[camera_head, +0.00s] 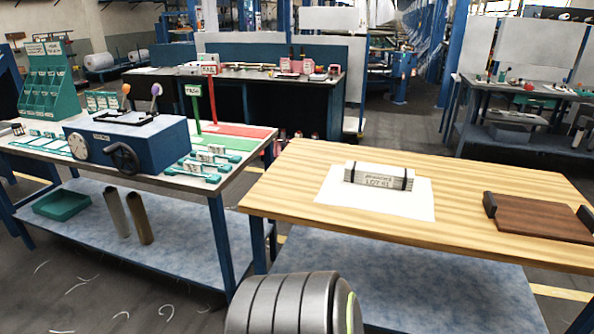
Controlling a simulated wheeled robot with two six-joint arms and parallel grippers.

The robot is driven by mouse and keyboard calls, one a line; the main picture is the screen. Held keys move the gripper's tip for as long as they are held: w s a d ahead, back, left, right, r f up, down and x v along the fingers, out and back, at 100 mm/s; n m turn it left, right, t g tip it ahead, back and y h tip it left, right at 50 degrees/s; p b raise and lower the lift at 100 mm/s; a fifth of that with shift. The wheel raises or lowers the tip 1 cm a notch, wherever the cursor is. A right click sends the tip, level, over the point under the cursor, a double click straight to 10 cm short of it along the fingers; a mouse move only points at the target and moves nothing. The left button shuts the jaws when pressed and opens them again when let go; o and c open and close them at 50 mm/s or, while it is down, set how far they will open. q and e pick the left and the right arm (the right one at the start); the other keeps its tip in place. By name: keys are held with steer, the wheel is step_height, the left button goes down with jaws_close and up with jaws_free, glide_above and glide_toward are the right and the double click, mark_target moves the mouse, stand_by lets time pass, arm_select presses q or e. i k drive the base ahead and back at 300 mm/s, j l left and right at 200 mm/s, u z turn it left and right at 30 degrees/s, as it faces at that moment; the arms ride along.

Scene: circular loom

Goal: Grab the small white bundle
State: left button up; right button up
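The small white bundle (379,177) lies on a white sheet (420,203) on the wooden table. Two dark bands wrap it, and a printed label with "LOT 41" shows on its front. It lies flat, with its long side running left to right. Nothing is touching it from above. Neither of my grippers shows in the head view.
The wooden table (290,200) also holds a brown tray with dark handles (538,218) at the right. Bare wood lies around the sheet. A second table at left carries a blue machine (128,142) with a crank, several teal pieces and a green sign (193,90).

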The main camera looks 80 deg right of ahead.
mark_target(376, 176)
steer(key=z, duration=3.25)
steer(key=i+l, duration=0.15)
steer(key=l, duration=0.2)
steer(key=i+l, duration=0.15)
steer(key=l, duration=0.2)
